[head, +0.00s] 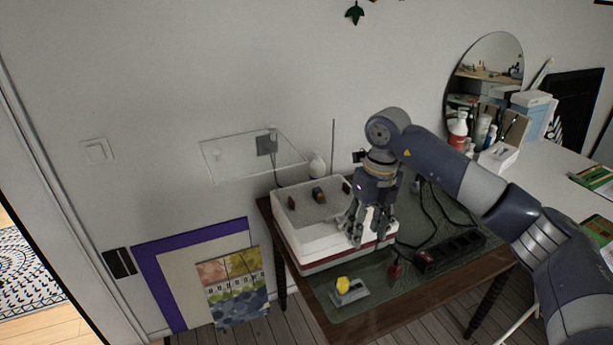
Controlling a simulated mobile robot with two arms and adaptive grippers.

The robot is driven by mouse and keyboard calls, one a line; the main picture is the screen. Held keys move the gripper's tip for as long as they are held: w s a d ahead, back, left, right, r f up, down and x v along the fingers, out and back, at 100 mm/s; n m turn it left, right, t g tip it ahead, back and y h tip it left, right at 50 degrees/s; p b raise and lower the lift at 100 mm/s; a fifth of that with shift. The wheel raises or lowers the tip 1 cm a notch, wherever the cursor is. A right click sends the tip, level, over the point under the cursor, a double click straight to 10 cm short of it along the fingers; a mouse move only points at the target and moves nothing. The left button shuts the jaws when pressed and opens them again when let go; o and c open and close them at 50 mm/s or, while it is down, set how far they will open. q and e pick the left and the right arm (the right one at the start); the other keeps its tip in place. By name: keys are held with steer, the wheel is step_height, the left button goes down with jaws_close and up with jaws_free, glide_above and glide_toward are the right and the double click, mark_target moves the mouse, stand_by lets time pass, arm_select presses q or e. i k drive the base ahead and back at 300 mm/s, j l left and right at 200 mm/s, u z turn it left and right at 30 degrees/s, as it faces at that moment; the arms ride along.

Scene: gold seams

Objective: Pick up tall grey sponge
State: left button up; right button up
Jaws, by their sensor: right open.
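My right gripper (369,226) hangs open, pointing down, over the right part of a white bin (302,238) on the small table. It hides that part of the bin, and I see nothing between its fingers. Small dark and brownish items (318,195) lie in the bin, too small to identify. A flat grey block with a yellow piece (343,285) on it lies on the table in front of the bin. I cannot clearly make out a tall grey sponge. My left gripper is not in view.
The table (345,322) also holds a black power strip (449,253) and dark cables right of the bin. A white bottle (318,164) stands behind the bin, below a clear wall shelf (252,156). A white desk with a round mirror (490,62) is at the right.

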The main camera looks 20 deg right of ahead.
mark_target(315, 190)
steer(key=i, duration=1.1)
